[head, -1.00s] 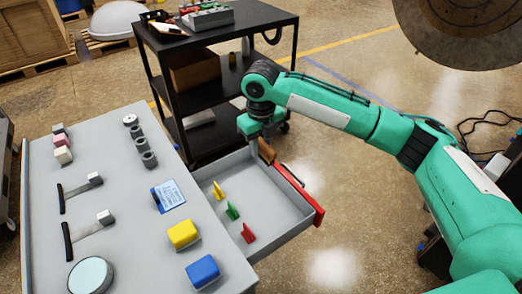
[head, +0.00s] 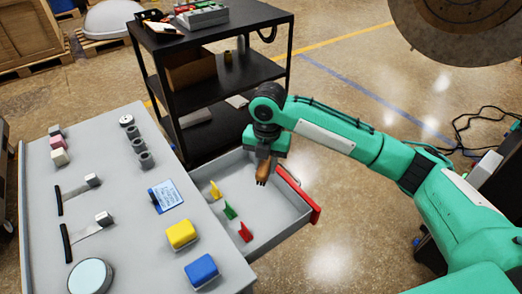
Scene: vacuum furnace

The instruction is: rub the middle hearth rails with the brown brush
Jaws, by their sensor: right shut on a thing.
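My right gripper (head: 265,155) hangs over the far end of an open grey drawer (head: 278,228). It is shut on the brown brush (head: 263,171), which points down with its dark tip lowest. The brush seems to be just above the drawer floor; I cannot tell if it touches anything. My left gripper is not in view. The hearth rails are not recognisable in this view; part of a large round brown metal piece (head: 470,30) shows at the top right.
Yellow, green and red small pieces (head: 230,211) lie in the drawer, which has a red front (head: 316,207). The grey bench (head: 130,240) holds yellow and blue blocks, scrapers and rings. A black shelf cart (head: 215,85) stands close behind.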

